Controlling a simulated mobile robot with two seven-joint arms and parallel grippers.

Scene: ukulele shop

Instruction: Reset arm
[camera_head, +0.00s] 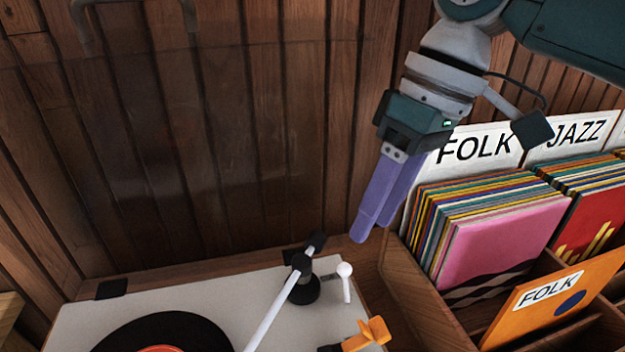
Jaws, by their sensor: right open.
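The turntable (215,290) has a pale top in a wooden case, and a black record (180,325) with an orange label lies on it, cut off by the bottom edge. The white tonearm (273,312) runs from a black pivot down and left, beside the record's right side; its head end is out of frame. A small white round-topped post (346,284) stands right of the pivot. My right gripper (364,232) has purple fingers pointing down, open and empty, above and behind the turntable's right rear corner, apart from the tonearm. My left gripper is not in view.
An orange piece (366,335) sits at the turntable's right side. A wooden record bin (408,291) with FOLK (478,147) and JAZZ (578,133) signs stands close on the right, full of sleeves. A wood-plank wall rises behind, with a faint transparent lid (190,130) before it.

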